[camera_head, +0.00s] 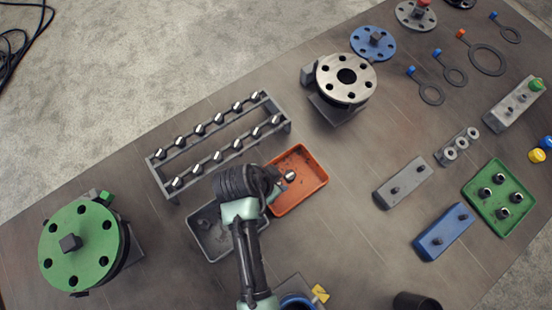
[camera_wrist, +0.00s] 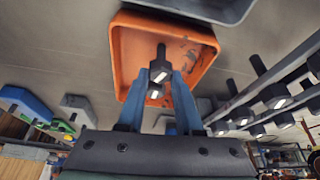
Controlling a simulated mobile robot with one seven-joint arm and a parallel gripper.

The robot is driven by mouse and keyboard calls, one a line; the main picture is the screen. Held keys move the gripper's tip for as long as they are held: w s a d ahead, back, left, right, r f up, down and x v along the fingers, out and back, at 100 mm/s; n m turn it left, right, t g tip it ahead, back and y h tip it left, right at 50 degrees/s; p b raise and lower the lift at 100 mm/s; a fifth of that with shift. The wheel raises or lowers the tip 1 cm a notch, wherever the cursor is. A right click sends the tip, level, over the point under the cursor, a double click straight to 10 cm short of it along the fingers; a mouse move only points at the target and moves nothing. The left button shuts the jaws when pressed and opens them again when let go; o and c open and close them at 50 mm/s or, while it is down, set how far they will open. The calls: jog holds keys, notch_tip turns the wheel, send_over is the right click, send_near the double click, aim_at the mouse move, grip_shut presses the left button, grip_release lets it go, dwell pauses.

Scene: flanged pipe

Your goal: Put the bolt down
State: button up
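My gripper (camera_wrist: 160,78) is over the orange tray (camera_wrist: 205,55), with its two blue fingers on either side of a dark bolt (camera_wrist: 160,70) with a bright-ended hex head. Whether the fingers touch this bolt is not clear. A second bolt head (camera_wrist: 155,92) shows between the fingers, partly hidden. In the head view the orange tray (camera_head: 312,187) lies right of my gripper (camera_head: 274,180), and one bolt (camera_head: 290,176) shows beside the gripper. My arm and wrist hide the tray's left part.
A grey rack (camera_head: 162,182) holding two rows of bolts stands left of the tray. A grey tray (camera_head: 215,250) lies beside the orange one, partly under my arm. Flanged pipes (camera_head: 346,78) and (camera_head: 80,245) stand behind and at left. Blocks and a green tray (camera_head: 470,190) are at right.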

jog(key=o, duration=0.4)
jog(key=shift+o, duration=0.2)
jog(key=v, duration=1.2)
jog(key=w+r+n+t+y, duration=0.1)
jog(key=w+r+n+t, duration=0.1)
jog(key=w+r+t, duration=0.65)
jog(key=w+r+n+t+y, duration=0.25)
jog(key=w+r, duration=0.65)
jog(key=r, duration=0.9)
notch_tip(320, 180, up, 17)
jog(key=d+n+t, duration=0.1)
jog(key=n+t, duration=0.1)
jog(key=t, duration=0.4)
jog(key=s+d+r+n+t, duration=0.1)
jog(key=s+r+t, duration=0.2)
jog(key=s+r, duration=0.2)
jog(key=s+d+r+n+t, duration=0.1)
jog(key=s+r+t, duration=0.3)
jog(key=r, duration=0.8)
jog(key=shift+s+d+r+n, duration=0.35)
jog(key=shift+s, duration=0.25)
